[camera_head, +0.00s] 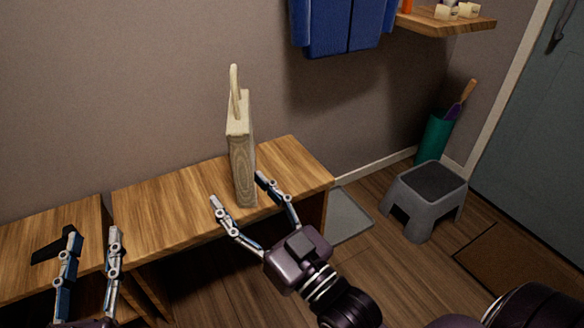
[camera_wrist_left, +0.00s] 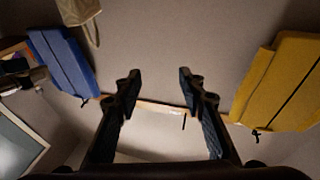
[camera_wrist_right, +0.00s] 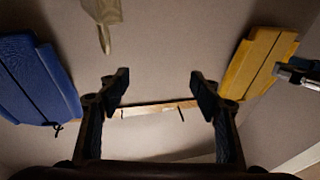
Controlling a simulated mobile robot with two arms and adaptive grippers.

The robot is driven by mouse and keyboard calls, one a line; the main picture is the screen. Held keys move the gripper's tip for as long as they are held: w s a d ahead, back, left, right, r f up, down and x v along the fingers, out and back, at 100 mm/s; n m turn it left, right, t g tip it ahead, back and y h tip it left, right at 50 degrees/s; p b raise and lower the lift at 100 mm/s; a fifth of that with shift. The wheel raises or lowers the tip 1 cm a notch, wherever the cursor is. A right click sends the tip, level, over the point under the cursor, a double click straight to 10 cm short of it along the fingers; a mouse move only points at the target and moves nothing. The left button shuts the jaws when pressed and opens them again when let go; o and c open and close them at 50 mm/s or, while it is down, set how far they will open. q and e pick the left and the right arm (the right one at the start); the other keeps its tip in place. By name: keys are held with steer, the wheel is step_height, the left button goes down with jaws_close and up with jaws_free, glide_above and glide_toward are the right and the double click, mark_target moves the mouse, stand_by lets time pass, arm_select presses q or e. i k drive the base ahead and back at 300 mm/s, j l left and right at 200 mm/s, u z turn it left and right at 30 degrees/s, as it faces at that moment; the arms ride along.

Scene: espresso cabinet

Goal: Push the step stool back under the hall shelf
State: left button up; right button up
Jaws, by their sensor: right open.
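The grey step stool (camera_head: 424,198) with a dark top stands on the floor at the right of the head view. The wooden hall shelf (camera_head: 455,22) is on the wall above and behind it, at the top right. My right gripper (camera_head: 238,190) is open over the front of the wooden bench, its fingers apart on either side of a tan bag; I cannot tell whether they touch it. My left gripper (camera_head: 93,238) is open and empty at the lower left, near the bench. Both grippers are well to the left of the stool.
The bench (camera_head: 180,205) fills the left, with the upright tan bag (camera_head: 242,150) on it. A grey mat (camera_head: 348,216) lies between bench and stool. A green umbrella bin (camera_head: 434,138) stands behind the stool. A brown doormat (camera_head: 515,262) lies before the door (camera_head: 535,130).

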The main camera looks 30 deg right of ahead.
mark_target(427, 192)
steer(key=z, duration=1.9)
steer(key=i+l, duration=0.1)
steer(key=i, duration=0.65)
steer(key=i+l, duration=0.15)
steer(key=i, duration=0.65)
steer(key=j+u, duration=0.05)
